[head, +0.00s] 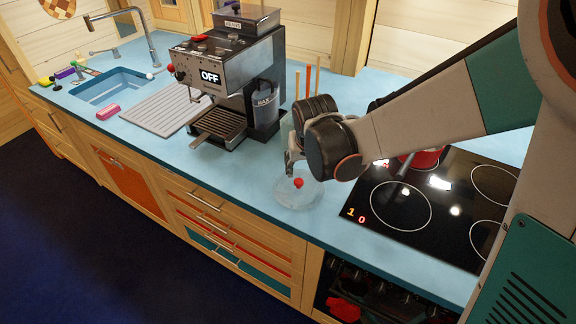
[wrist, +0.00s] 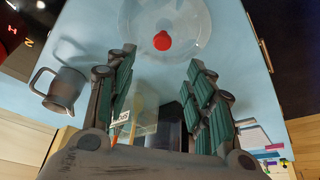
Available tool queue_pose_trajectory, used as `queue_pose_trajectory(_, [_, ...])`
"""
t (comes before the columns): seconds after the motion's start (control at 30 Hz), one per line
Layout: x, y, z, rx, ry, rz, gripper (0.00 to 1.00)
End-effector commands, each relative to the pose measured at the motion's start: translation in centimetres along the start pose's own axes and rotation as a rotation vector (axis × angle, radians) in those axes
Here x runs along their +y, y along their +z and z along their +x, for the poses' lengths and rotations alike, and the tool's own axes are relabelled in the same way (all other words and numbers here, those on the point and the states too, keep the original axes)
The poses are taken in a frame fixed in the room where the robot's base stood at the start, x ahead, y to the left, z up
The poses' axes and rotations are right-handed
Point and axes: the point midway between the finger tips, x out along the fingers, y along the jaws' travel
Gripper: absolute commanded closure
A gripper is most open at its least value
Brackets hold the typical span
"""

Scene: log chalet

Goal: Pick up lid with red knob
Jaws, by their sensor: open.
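The lid (head: 310,196) is a clear, round disc with a red knob (head: 298,183) in its middle. It lies flat on the blue counter, left of the cooktop. In the wrist view the lid (wrist: 190,20) is at the top, and its red knob (wrist: 162,41) lies just beyond the gap between my fingers. My gripper (wrist: 160,70) is open and empty, its fingers spread apart. In the head view my gripper (head: 291,165) is just above and behind the knob, partly hidden by my own wrist.
A coffee machine (head: 228,75) stands behind on the left. The black cooktop (head: 430,205) is on the right, with a red pot (head: 424,158) partly behind my arm. A metal pitcher (wrist: 65,88) stands near my fingers in the wrist view. The counter left of the lid is clear.

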Motion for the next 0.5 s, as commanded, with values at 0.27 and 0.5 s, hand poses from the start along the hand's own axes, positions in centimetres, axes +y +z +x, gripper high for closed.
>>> queue_pose_trajectory(0.27, [0.0,0.1,4.7,0.000,0.000,0.001,0.51])
queue_pose_trajectory(0.5, [0.0,0.1,5.7,0.001,0.000,0.000,0.51])
